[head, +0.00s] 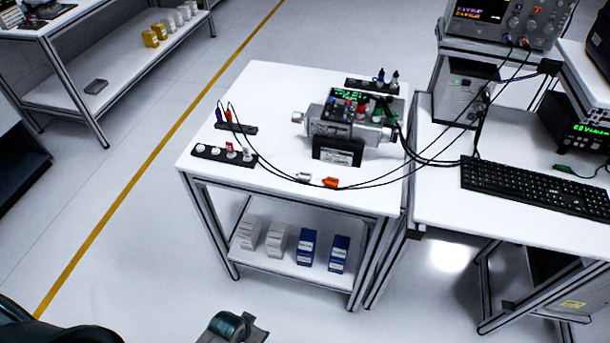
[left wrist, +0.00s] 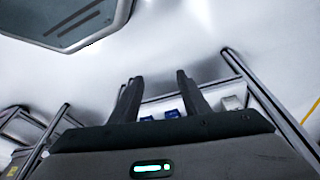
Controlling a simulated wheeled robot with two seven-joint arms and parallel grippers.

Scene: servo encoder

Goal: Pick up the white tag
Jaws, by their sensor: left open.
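A small white tag (head: 304,177) lies on the white cart top (head: 240,110) near its front edge. An orange tag (head: 330,182) lies just to its right. My left gripper (left wrist: 160,78) is open in the left wrist view, with nothing between its two dark fingers. It is apart from the white tag, which I cannot make out in that view. My right gripper does not show.
A black strip with white and red plugs (head: 224,153) is left of the tags. The metal servo unit (head: 343,126) stands behind. Blue boxes (head: 306,247) are on the lower shelf. A keyboard (head: 540,188) is on the right bench.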

